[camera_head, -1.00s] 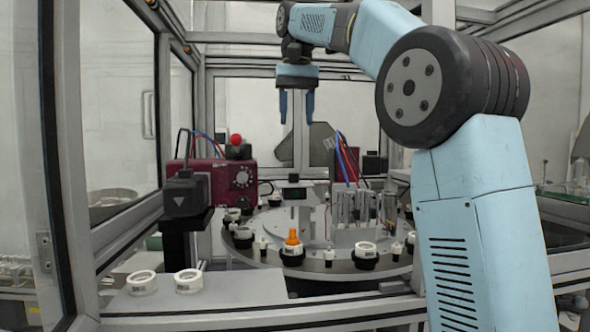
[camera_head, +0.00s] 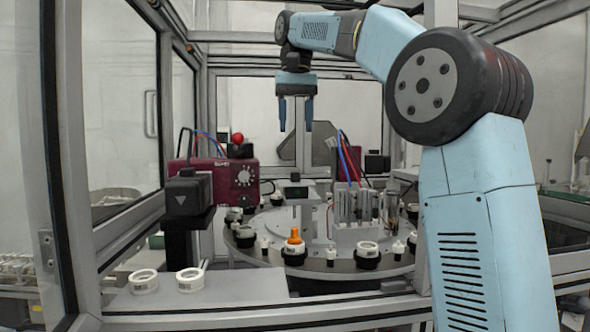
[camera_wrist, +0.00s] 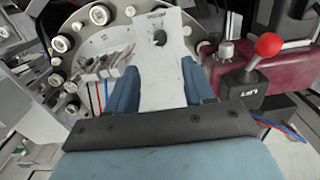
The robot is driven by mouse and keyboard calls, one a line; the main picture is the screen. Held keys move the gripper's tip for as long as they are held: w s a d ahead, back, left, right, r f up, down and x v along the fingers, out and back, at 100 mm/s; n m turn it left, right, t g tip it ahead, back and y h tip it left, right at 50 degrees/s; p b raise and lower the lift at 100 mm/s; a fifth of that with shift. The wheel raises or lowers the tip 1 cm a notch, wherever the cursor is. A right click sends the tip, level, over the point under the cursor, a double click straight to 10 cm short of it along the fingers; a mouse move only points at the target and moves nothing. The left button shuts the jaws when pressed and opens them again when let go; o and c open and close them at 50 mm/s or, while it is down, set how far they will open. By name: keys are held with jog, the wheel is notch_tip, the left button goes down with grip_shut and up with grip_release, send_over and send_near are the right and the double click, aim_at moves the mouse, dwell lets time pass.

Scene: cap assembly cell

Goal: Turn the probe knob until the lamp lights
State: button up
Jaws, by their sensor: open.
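My gripper (camera_head: 296,128) points down, open and empty, high above the back of the round table. In the wrist view its blue fingers (camera_wrist: 160,78) stand apart, with a pale plate (camera_wrist: 158,85) below and between them. A dark round part (camera_wrist: 160,38) sits on that plate; I cannot tell if it is a knob. A maroon box (camera_head: 212,175) to the left carries a pale dial knob (camera_head: 243,177). I cannot tell which knob is the probe knob. No lit lamp is clearly visible.
A red ball lever (camera_head: 238,138) rises by the maroon box, and it also shows in the wrist view (camera_wrist: 268,45). The round table (camera_head: 330,268) holds several caps and an orange-topped part (camera_head: 294,240). Two white rings stand on a front ledge (camera_head: 225,292). Cell frames surround the space.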

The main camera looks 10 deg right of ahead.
aim_at(296, 177)
notch_tip(296, 177, down, 12)
jog(key=shift+r, duration=0.25)
dwell(0.4)
grip_shut()
dwell(0.4)
